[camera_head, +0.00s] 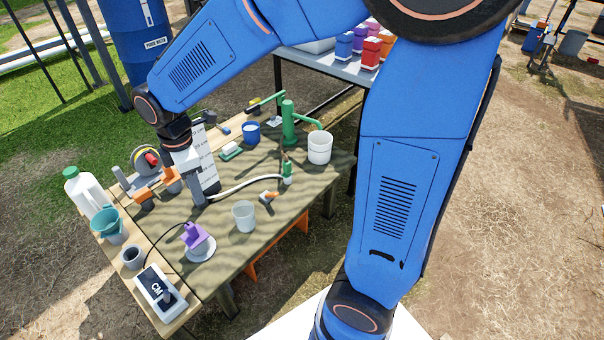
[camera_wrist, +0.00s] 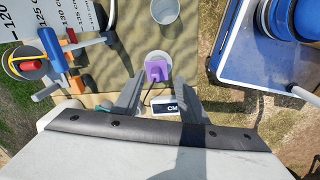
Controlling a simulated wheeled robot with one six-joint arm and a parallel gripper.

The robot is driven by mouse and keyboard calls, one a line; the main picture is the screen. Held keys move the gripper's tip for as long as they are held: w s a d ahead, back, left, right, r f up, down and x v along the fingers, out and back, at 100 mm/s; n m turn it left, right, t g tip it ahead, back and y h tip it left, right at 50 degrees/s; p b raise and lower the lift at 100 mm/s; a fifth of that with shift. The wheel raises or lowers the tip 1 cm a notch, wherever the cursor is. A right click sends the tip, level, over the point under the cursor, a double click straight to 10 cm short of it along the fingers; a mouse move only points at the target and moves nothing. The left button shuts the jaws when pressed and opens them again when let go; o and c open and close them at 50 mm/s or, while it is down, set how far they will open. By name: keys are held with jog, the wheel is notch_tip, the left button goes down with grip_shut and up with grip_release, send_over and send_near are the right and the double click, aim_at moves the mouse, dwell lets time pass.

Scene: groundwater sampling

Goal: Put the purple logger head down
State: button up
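The purple logger head (camera_head: 193,236) sits on or in a round white dish (camera_head: 201,252) at the near part of the table, with a thin dark cable. In the wrist view the logger head (camera_wrist: 157,69) shows between and beyond my fingers, over the white dish (camera_wrist: 159,56). My gripper (camera_head: 196,196) hangs over the table, behind the logger head and apart from it. In the wrist view the fingers of my gripper (camera_wrist: 161,82) are spread with nothing held between them. My arm covers part of the table's far side.
A meter marked CM (camera_head: 158,291) lies at the near table corner. A clear cup (camera_head: 244,216) stands right of the dish. A white jug (camera_head: 86,192), teal cup (camera_head: 107,222) and dark cup (camera_head: 133,257) line the left edge. A green pump (camera_head: 289,124) and white bucket (camera_head: 319,147) stand farther back.

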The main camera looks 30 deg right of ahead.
jog(key=s+d+r+m+t, duration=0.1)
jog(key=s+d+r+m, duration=0.35)
jog(key=d, duration=0.25)
jog(key=s+d+r+m+t, duration=0.1)
jog(key=s+d+r+m, duration=0.3)
jog(key=d, duration=0.3)
jog(key=s+d+m+t, duration=0.2)
jog(key=s+d+m, duration=0.6)
jog(key=s+m, duration=0.2)
jog(key=shift+s, duration=0.5)
dwell(0.5)
